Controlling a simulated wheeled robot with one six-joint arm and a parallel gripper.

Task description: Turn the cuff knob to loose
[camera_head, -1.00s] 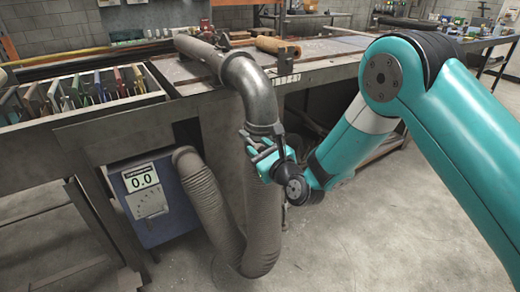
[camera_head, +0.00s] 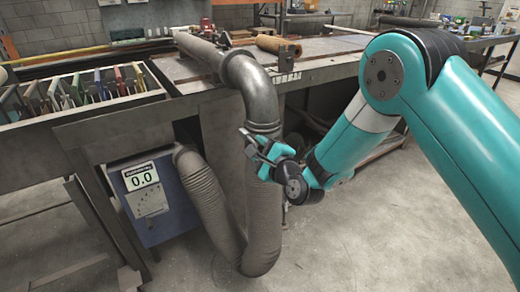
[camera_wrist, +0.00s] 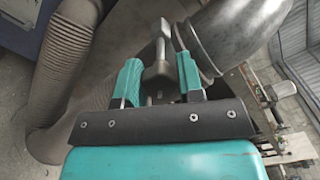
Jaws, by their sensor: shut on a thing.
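The cuff knob (camera_wrist: 156,68) is a small grey metal handle. In the wrist view it stands between the two teal fingers of my gripper (camera_wrist: 155,82), which is shut on it. In the head view my gripper (camera_head: 256,148) is at the cuff (camera_head: 264,128), where the grey metal pipe (camera_head: 256,88) meets the ribbed hose (camera_head: 265,215). There the fingers hide most of the knob. The pipe's curved metal also shows in the wrist view (camera_wrist: 228,32), just right of the knob. Any loose or tight marking is not visible.
The ribbed hose loops down to a blue box (camera_head: 150,222) with a display reading 0.0. A workbench (camera_head: 320,68) and a rack of coloured plates (camera_head: 75,92) stand behind. The concrete floor (camera_head: 345,230) at the right is open.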

